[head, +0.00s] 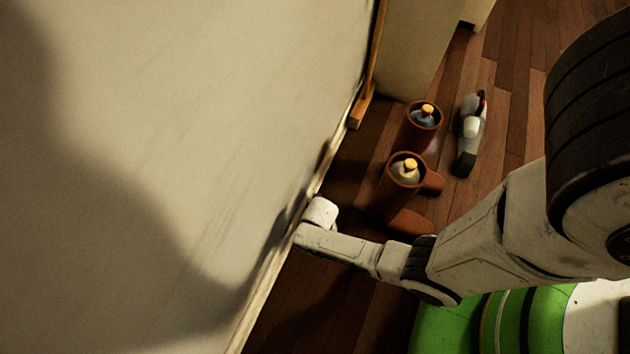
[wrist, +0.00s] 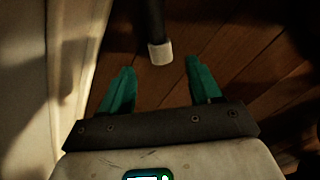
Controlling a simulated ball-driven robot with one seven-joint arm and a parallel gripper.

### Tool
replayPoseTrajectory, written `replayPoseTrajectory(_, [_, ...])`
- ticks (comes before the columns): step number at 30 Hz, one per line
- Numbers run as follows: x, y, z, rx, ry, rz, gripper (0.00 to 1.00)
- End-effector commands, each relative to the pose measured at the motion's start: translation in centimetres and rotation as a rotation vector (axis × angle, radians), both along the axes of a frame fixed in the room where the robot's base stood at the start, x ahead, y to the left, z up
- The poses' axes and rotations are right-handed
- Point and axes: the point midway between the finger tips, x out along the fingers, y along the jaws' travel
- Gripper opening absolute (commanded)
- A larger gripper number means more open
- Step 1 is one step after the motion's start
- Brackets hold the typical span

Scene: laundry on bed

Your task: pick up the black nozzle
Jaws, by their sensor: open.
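In the wrist view, a dark rod-like piece with a pale end (wrist: 154,25) comes in from the top edge, just ahead of my gripper. It looks like the black nozzle, but its far part is out of frame. My gripper (wrist: 160,68) is open, with its two green fingers apart and only floor between them. The pale end lies slightly beyond the fingertips, near the middle of the gap, and I see no contact. In the head view my arm reaches to the pale wall, and the fingers and this piece cannot be made out.
A pale wall (head: 180,110) stands close on the left. Wooden floor (head: 512,135) is clear farther right.

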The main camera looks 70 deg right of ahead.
Motion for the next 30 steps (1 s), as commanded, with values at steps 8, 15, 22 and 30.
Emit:
replayPoseTrajectory(8, [0.2,-0.2,-2.2,0.0,-0.001,-0.001,0.63])
replayPoseTrajectory(15, [0.2,-0.4,-5.1,0.0,0.0,-0.002,0.63])
replayPoseTrajectory(22, [0.2,-0.4,-5.2,-0.001,-0.001,-0.001,0.63])
replayPoseTrajectory(30, [0.2,-0.4,-5.2,0.0,0.0,-0.001,0.43])
